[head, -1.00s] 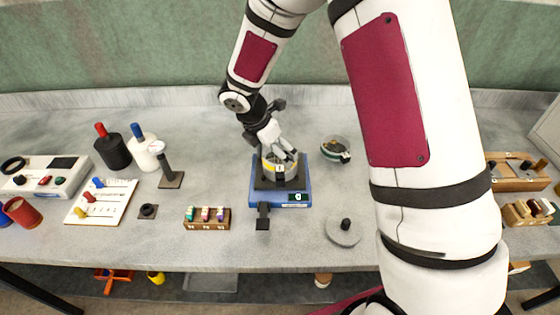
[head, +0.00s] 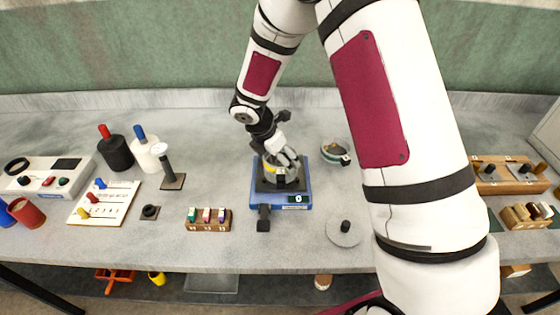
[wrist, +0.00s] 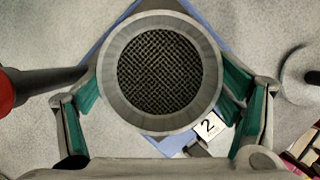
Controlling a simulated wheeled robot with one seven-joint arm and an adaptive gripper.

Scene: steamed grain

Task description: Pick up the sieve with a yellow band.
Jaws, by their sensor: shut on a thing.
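The sieve with a yellow band (head: 268,168) is a short round grey cup at the blue scale (head: 307,187) in the head view. In the wrist view the sieve (wrist: 112,50) shows from above, with a dark woven mesh inside a grey rim. A tag with a 2 (wrist: 209,127) is at its side. My gripper (head: 284,163) is shut on the sieve, with green-padded fingers on opposite sides of it in the wrist view (wrist: 160,90). I cannot tell whether the sieve still touches the scale's dark plate.
A small bowl (head: 336,154) is right of the scale. A grey disc with a black knob (head: 344,232) is at front right. A wooden block with coloured pieces (head: 208,219) is at front left. Black (head: 116,153) and white (head: 146,153) bottles and a dark stand (head: 172,181) are farther left.

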